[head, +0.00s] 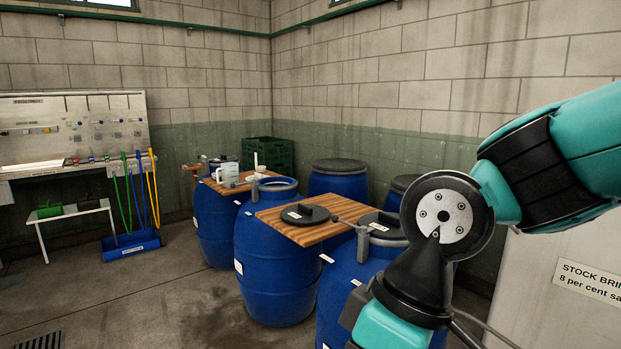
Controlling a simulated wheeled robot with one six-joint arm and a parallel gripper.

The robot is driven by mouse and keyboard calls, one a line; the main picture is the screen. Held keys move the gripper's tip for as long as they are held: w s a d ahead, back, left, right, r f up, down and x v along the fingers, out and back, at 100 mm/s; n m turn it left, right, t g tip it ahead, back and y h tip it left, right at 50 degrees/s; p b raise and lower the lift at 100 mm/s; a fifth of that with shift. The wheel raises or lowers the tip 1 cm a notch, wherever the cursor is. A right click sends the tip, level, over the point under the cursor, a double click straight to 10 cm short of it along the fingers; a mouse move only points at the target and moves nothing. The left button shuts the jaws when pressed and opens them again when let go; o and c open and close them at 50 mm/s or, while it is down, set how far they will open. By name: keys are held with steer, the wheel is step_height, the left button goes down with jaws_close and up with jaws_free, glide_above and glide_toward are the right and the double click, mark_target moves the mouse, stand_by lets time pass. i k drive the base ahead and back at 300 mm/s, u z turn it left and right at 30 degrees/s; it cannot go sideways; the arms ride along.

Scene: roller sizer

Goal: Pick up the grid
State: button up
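I cannot single out the grid with certainty. A dark slotted grating (38,341) lies in the floor at the bottom left, cut by the frame edge. A round black disc with a raised part (305,213) lies on a wooden board (300,234) across the blue barrels. My arm comes in from the right and bends down in front of the barrels. My gripper is not in view.
Blue barrels (272,268) stand in the middle, one open-topped, others with dark lids. A farther board (238,186) carries a white jug (228,174). A green crate (268,155) stands behind. Brooms (153,190) stand at a blue tray (131,244).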

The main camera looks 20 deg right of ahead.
mark_target(257, 176)
steer(key=u, duration=0.15)
steer(key=i, duration=0.9)
steer(key=u, duration=0.7)
steer(key=i, duration=4)
steer(key=z, duration=1.15)
steer(key=i, duration=1.7)
steer(key=z, duration=0.85)
